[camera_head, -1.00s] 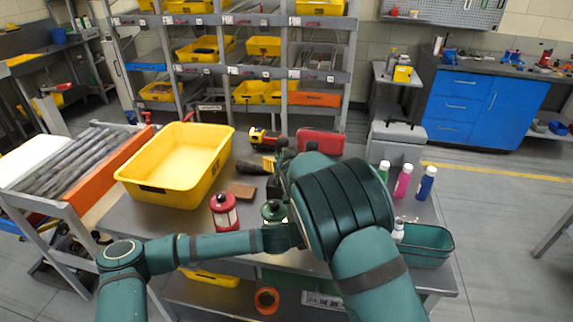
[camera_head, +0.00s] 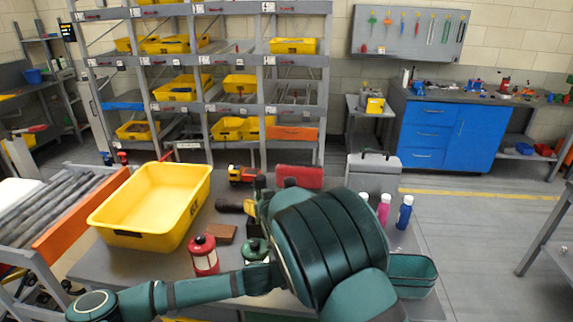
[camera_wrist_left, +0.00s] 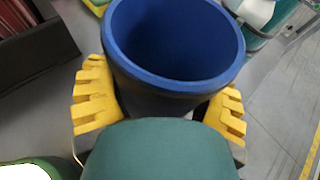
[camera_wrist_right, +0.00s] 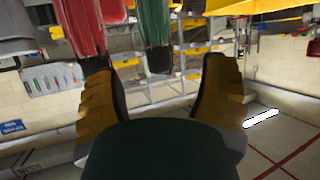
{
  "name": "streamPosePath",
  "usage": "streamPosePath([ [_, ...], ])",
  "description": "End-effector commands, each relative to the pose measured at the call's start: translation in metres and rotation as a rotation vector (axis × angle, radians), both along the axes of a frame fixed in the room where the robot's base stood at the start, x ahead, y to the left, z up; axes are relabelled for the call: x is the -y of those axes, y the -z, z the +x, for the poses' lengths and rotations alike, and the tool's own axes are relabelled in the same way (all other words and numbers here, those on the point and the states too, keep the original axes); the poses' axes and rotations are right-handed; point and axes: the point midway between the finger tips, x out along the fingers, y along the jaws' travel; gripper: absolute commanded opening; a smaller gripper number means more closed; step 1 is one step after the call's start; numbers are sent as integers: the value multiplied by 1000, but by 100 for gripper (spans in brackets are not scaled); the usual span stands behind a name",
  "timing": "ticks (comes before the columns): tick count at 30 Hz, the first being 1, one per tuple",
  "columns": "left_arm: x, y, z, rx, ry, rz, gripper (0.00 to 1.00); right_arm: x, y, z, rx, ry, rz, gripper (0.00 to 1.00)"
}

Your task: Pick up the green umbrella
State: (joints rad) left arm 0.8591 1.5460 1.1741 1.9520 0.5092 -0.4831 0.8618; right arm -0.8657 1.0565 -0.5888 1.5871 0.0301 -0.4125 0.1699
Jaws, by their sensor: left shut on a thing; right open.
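What looks like a folded green umbrella (camera_wrist_right: 153,25) hangs into the top of the right wrist view, with a dark lower end. A similar red folded one (camera_wrist_right: 95,22) is to its left. My right gripper (camera_wrist_right: 158,75) is open and empty. Its fingers reach up towards the two, and the green one's dark end appears between the fingertips; I cannot tell the distance. My left gripper (camera_wrist_left: 164,88) is shut around a round, open-topped blue container (camera_wrist_left: 170,85). I cannot make out either gripper or the umbrella in the head view, where my large arm link blocks the middle.
On the table stand a yellow bin (camera_head: 115,220), a red lantern (camera_head: 204,256), a green lantern (camera_head: 256,250), a red box (camera_head: 300,176), pink (camera_head: 384,208) and blue (camera_head: 405,212) bottles, and a green tub (camera_head: 420,292). A shelf rack (camera_head: 205,60) stands behind.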

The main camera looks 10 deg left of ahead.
Motion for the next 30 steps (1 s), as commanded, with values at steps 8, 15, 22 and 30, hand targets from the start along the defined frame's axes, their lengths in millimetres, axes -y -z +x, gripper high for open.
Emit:
streamPosePath([
  [8, 0, 2, 0, -4, -2, 2, 31, -27, 12, 2, 110, -299, -534, 73],
  [15, -1, 2, 0, -4, -2, 2, 31, -39, 18, 13, 293, -662, -1294, 73],
  [22, -1, 2, 0, -4, -2, 2, 31, -37, -1, 33, 438, -929, -2030, 73],
  [30, 0, 2, 0, -4, -2, 2, 31, -38, -33, 49, 479, -1067, -2599, 73],
])
